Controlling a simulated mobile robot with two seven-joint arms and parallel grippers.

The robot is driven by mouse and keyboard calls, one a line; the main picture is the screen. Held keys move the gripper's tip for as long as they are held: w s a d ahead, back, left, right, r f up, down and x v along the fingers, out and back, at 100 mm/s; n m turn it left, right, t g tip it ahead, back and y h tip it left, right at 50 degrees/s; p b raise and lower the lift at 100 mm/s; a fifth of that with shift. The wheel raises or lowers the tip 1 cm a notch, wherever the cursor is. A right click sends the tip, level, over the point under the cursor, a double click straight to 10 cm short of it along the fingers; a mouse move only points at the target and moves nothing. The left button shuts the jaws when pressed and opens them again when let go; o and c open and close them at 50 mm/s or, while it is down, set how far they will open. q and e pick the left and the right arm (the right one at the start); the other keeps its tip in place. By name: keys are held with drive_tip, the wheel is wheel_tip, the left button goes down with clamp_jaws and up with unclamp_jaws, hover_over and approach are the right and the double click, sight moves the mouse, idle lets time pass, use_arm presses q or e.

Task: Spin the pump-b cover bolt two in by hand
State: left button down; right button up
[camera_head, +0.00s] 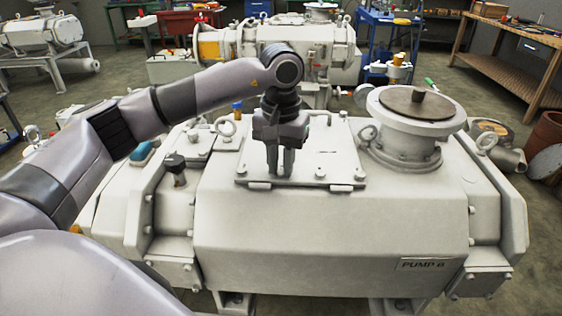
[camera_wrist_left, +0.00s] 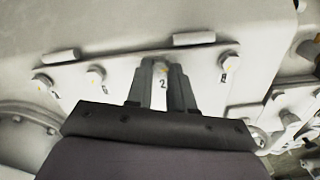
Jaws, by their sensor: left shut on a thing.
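The pump labelled PUMP B (camera_head: 330,232) fills the middle of the head view, with a flat cover plate (camera_head: 340,150) on top. My left gripper (camera_head: 280,172) points down at the plate's near edge. In the left wrist view, my left gripper (camera_wrist_left: 162,68) is shut on bolt two (camera_wrist_left: 162,70), its fingertips on either side of the head. The mark "2" shows between the fingers. The fingers hide most of this bolt, so I cannot tell how deep it sits. Other cover bolts (camera_wrist_left: 95,76) and (camera_wrist_left: 229,62) stand along the same edge. My right gripper is not in view.
A round flanged port (camera_head: 410,125) with a brown lid stands right of the plate. Lifting eyes (camera_head: 227,128) and a dark-capped fitting (camera_head: 176,165) stand to the left. Another pump (camera_head: 300,50) and a workbench (camera_head: 510,50) are behind.

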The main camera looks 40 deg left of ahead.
sight(281, 172)
use_arm(q)
drive_tip(key=shift+w+a+r, duration=0.1)
drive_tip(key=shift+r, duration=0.25)
drive_tip(key=c, duration=1)
unclamp_jaws()
drive_tip(key=shift+c, duration=0.2)
drive_tip(key=shift+o, duration=0.3)
drive_tip(key=shift+f, duration=0.1)
wheel_tip(281, 172, up, 7)
drive_tip(key=shift+r, duration=0.1)
